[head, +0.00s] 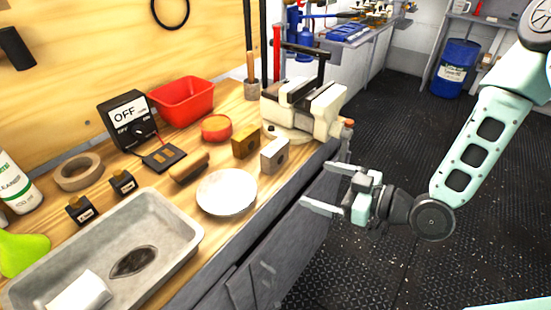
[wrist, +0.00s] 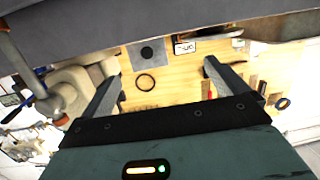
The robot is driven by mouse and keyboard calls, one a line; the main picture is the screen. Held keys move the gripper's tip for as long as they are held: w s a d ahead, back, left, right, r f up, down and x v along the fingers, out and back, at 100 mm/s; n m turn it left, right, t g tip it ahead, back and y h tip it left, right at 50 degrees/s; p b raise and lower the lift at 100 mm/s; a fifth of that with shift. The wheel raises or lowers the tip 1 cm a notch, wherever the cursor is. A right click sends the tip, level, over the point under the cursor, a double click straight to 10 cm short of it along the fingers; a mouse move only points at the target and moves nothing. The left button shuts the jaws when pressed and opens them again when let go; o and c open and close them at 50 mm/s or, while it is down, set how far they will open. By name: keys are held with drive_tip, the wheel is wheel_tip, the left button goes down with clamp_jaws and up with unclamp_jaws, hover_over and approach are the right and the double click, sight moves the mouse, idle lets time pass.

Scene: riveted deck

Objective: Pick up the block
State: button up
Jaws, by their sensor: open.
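A grey metal block (head: 274,154) with a round hole in its face stands near the front edge of the workbench in the head view. A brass-coloured block (head: 245,141) stands just behind and left of it. My gripper (head: 315,185) is open and empty, off the bench's front edge, right of and lower in the picture than the grey block. Its fingers point left toward the bench and touch nothing. In the wrist view the two spread fingers (wrist: 161,72) frame the wooden back wall; I cannot make out either block there.
A cream vise (head: 318,107) stands behind the blocks. A white plate (head: 227,192), a wooden-handled item (head: 189,168) and a red round tin (head: 216,128) lie close by. A red bin (head: 182,102) and a metal tray (head: 181,225) hold bench space.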

drive_tip(key=d+m+t+y, duration=0.1)
drive_tip(key=t, duration=0.1)
drive_tip(key=p, duration=0.3)
approach(269, 148)
drive_tip(key=x, duration=0.3)
drive_tip(key=f+x, duration=0.1)
drive_tip(key=x, duration=0.1)
drive_tip(key=shift+w+d, duration=0.15)
drive_tip(key=shift+w, duration=0.2)
drive_tip(key=shift+w+d+f+p+x, duration=0.1)
drive_tip(key=shift+p+x, duration=0.1)
drive_tip(key=shift+x, duration=0.8)
drive_tip(key=shift+w+d+f+p+x, duration=0.1)
drive_tip(key=shift+p+x, duration=0.15)
drive_tip(key=shift+x, duration=0.75)
drive_tip(key=shift+w+d+f+p+x, duration=0.1)
drive_tip(key=shift+w+p+x, duration=0.1)
drive_tip(key=shift+x, duration=0.8)
drive_tip(key=shift+s, duration=0.1)
drive_tip(key=c, duration=1.4)
